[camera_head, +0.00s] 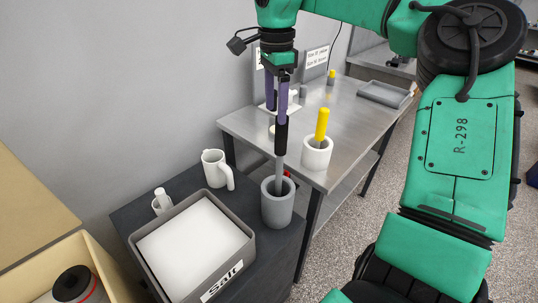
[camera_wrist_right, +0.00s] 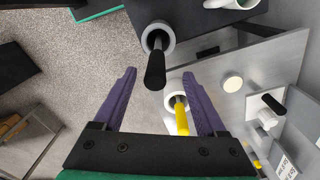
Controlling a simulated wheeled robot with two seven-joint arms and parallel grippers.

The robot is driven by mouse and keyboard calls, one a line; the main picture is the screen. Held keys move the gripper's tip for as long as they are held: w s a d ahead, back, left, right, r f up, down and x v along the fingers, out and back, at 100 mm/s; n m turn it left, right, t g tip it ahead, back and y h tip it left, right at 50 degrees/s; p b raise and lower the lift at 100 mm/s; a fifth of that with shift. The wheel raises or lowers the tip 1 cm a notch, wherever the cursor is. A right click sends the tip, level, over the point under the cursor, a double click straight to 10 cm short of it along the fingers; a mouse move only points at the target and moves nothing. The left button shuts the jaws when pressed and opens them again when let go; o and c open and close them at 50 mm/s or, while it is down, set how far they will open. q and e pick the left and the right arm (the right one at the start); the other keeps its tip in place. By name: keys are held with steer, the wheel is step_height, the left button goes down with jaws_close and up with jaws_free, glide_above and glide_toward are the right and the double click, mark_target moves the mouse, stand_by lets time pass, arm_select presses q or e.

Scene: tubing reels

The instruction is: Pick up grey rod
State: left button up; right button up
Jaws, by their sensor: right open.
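The grey rod (camera_head: 279,175) stands nearly upright in a grey cup (camera_head: 277,207), with its black handle (camera_head: 281,138) at the top. My right gripper (camera_head: 277,115) is open above it, purple fingers pointing down, one finger overlapping the handle's top in the head view. In the right wrist view the black handle (camera_wrist_right: 155,70) shows in the gap of my right gripper (camera_wrist_right: 161,76), closer to the left finger in the picture. It is not gripped, and I cannot tell how deep it is between the fingers. My left gripper is not in view.
A yellow rod (camera_head: 322,124) stands in a white cup (camera_head: 317,153) on the metal table (camera_head: 350,118), close to the right. A white mug (camera_head: 216,169) and a salt bin (camera_head: 150,275) stand left of the grey cup. A grey tray (camera_head: 384,94) lies at the table's far end.

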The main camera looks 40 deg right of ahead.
mark_target(281, 142)
steer(key=f, duration=0.1)
steer(key=s+d+f, duration=0.1)
steer(key=f, duration=0.1)
steer(key=s+f+p, duration=0.1)
steer(key=f, duration=0.1)
steer(key=shift+d, duration=0.35)
steer(key=f, duration=0.1)
steer(key=f+p, duration=0.1)
steer(key=f, duration=0.1)
steer(key=w+f+p, duration=0.1)
steer(key=f, duration=0.1)
steer(key=shift+a+f, duration=0.2)
steer(key=shift+a, duration=0.1)
steer(key=shift+s+d+f, duration=0.1)
steer(key=shift+d, duration=0.15)
steer(key=c, duration=0.3)
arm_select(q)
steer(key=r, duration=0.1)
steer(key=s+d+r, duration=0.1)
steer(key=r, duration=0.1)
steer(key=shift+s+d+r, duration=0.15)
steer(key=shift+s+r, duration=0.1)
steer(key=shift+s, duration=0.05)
arm_select(e)
jaws_close()
